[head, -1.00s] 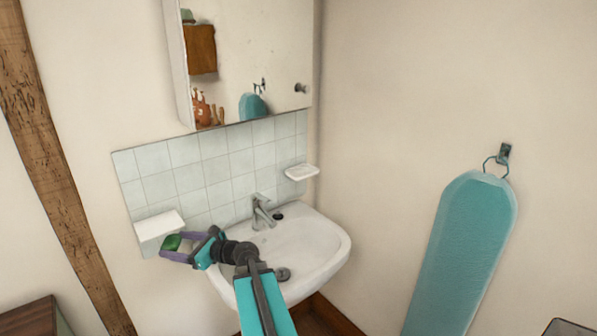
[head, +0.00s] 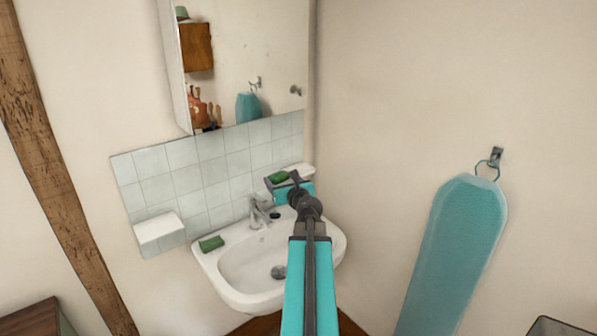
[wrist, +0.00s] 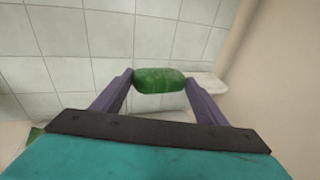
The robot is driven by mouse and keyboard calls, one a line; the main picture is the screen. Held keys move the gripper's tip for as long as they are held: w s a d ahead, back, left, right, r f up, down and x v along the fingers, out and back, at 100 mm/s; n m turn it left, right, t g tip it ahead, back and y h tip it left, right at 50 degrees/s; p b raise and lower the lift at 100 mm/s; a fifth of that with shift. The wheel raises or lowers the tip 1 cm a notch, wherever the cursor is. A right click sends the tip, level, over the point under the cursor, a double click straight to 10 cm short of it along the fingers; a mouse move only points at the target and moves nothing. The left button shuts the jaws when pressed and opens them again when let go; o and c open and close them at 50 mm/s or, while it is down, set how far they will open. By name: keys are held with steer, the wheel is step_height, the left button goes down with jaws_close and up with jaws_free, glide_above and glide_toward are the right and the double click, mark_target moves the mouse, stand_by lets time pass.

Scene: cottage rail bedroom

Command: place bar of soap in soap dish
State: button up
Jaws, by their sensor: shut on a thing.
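My gripper (head: 283,180) is shut on a green bar of soap (head: 278,177), raised above the back of the sink near the tiled wall. In the wrist view the soap (wrist: 159,80) lies crosswise between the two purple fingers. The white soap dish (head: 303,169) is fixed to the wall at the right end of the tiles, just right of the held soap and partly hidden by my gripper. In the wrist view the dish (wrist: 207,86) shows behind and right of the soap. I cannot tell whether they touch.
A second green bar (head: 211,244) lies on the left rim of the white sink (head: 238,275). The tap (head: 258,212) stands below and left of my gripper. A mirror cabinet (head: 245,60) hangs above. A white wall box (head: 160,232) is at left, an ironing board (head: 450,255) at right.

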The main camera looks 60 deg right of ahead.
mark_target(300, 168)
steer(key=shift+m+g+h, duration=0.5)
steer(key=shift+m+h, duration=0.1)
steer(key=shift+h, duration=0.1)
steer(key=s+d+r, duration=0.2)
steer(key=s+d, duration=0.1)
steer(key=shift+s+d, duration=0.15)
steer(key=shift+w+d+f+p, duration=0.4)
steer(key=shift+w+d, duration=0.65)
steer(key=shift+d, duration=1.25)
steer(key=shift+w+d+f+p, duration=0.1)
steer(key=shift+w+d+p, duration=0.75)
steer(key=shift+d, duration=1.45)
steer(key=shift+w+d+f+p, duration=0.25)
steer(key=shift+w+d, duration=1.05)
steer(key=shift+d, duration=1)
steer(key=shift+w+d, duration=0.15)
steer(key=shift+d, duration=0.2)
steer(key=shift+f+p, duration=0.4)
steer(key=shift+f, duration=1.4)
steer(key=shift+f+b, duration=0.6)
